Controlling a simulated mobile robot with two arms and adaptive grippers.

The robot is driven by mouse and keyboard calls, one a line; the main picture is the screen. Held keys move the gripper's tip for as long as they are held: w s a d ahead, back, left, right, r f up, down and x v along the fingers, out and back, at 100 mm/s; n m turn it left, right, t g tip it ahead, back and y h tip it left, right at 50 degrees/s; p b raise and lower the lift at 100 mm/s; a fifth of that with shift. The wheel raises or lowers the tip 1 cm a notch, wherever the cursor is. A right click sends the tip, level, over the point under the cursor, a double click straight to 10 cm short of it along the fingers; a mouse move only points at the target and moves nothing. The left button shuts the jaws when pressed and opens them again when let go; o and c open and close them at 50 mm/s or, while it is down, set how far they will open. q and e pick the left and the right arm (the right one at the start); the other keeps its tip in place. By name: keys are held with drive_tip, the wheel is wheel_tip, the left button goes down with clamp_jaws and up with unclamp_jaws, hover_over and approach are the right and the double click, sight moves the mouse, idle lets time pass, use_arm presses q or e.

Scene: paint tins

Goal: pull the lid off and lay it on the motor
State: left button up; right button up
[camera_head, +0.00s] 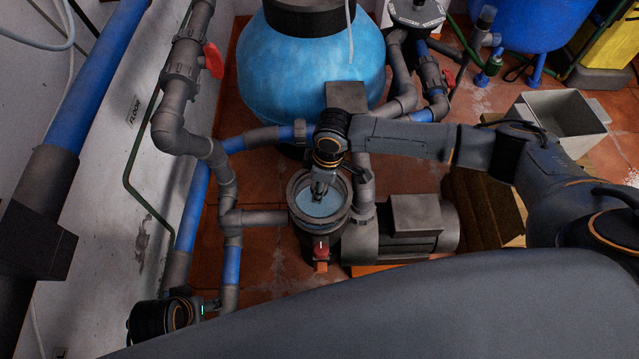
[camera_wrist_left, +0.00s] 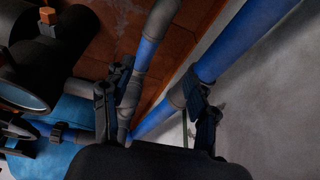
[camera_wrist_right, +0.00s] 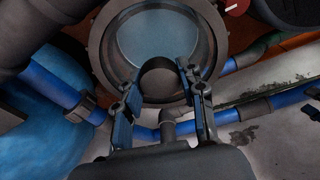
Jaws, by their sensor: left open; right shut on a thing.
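The lid (camera_head: 318,207) is a round, see-through bluish disc with a dark knob (camera_wrist_right: 160,80). It lies within the dark ring of the strainer pot (camera_head: 322,246) and appears level; I cannot tell whether it is lifted at all. My right gripper (camera_head: 320,191) reaches down over the pot, and its fingers (camera_wrist_right: 158,72) are shut on the knob from both sides. The motor (camera_head: 405,238) is a grey horizontal cylinder with a box on top, just right of the pot. My left gripper (camera_head: 208,307) is open and empty at lower left; its fingers (camera_wrist_left: 160,95) show pipes beyond them.
A large blue tank (camera_head: 310,80) stands behind. A grey bin (camera_head: 562,120) is at right. My right arm passes above the motor's back side.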

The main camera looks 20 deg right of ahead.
use_arm(q)
drive_tip(key=shift+s+f+p, duration=0.1)
drive_tip(key=shift+f+p, duration=0.3)
drive_tip(key=shift+f, duration=1.45)
use_arm(e)
drive_tip(key=shift+r, duration=0.4)
use_arm(q)
drive_tip(key=s+a+f+g+p, duration=0.1)
drive_tip(key=s+f+p, duration=0.3)
drive_tip(key=s+p, duration=0.5)
drive_tip(key=s+a+f+g+p, duration=0.1)
drive_tip(key=s+f+p, duration=0.3)
drive_tip(key=s+p, duration=0.5)
drive_tip(key=shift+s+a+f+p, duration=0.15)
drive_tip(key=shift+s+a+p, duration=0.15)
drive_tip(key=shift+s+a, duration=0.5)
use_arm(e)
drive_tip(key=d+r+m, duration=0.2)
drive_tip(key=r+m, duration=0.2)
drive_tip(key=r, duration=1)
drive_tip(key=d+r+m, duration=0.1)
drive_tip(key=r+m, duration=0.3)
drive_tip(key=r, duration=1.1)
drive_tip(key=d+r+m+h, duration=0.1)
drive_tip(key=r+m, duration=0.3)
drive_tip(key=r, duration=1)
drive_tip(key=shift+d+r+m+t, duration=0.3)
drive_tip(key=shift+d+r+t, duration=0.1)
drive_tip(key=shift+d, duration=0.45)
